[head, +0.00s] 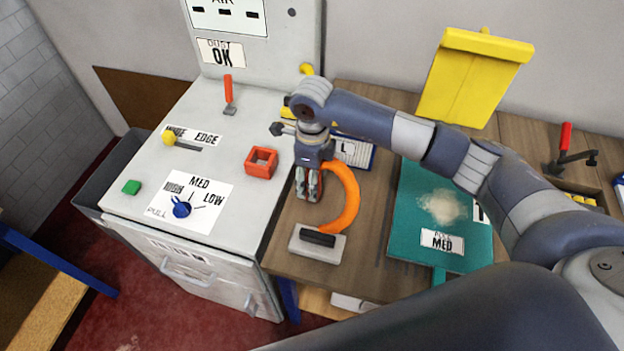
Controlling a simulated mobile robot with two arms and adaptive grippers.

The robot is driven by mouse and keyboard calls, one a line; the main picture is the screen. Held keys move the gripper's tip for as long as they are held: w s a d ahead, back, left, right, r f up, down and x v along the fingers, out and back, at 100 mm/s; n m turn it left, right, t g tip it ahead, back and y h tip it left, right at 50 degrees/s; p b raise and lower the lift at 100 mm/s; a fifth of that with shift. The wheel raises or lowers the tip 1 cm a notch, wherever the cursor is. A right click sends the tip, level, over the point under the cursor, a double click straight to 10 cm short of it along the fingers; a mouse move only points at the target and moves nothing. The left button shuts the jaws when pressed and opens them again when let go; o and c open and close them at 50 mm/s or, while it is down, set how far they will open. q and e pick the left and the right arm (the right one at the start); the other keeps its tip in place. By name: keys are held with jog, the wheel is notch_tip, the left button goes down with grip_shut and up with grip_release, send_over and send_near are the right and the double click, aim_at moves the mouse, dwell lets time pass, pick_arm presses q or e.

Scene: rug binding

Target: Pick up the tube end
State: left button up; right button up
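An orange curved tube (350,196) arcs over the wooden bench beside the white machine. Its lower end meets a grey block with a black top (316,242). Its upper end reaches the right side of my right gripper (308,194), where the gripper partly hides it. The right gripper points down, its fingers close together with a narrow gap between them. I cannot tell whether the tube end is between the fingers or beside them. My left gripper is not in view.
The white machine top (222,147) carries a red square frame (261,162), a blue knob (181,209), a yellow knob and a green button. A teal board (413,222) lies right of the tube. A yellow panel (470,85) stands behind. Bare bench lies between tube and board.

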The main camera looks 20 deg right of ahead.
jog(key=shift+f, duration=0.3)
jog(key=c, duration=1.2)
jog(key=shift+r, duration=0.15)
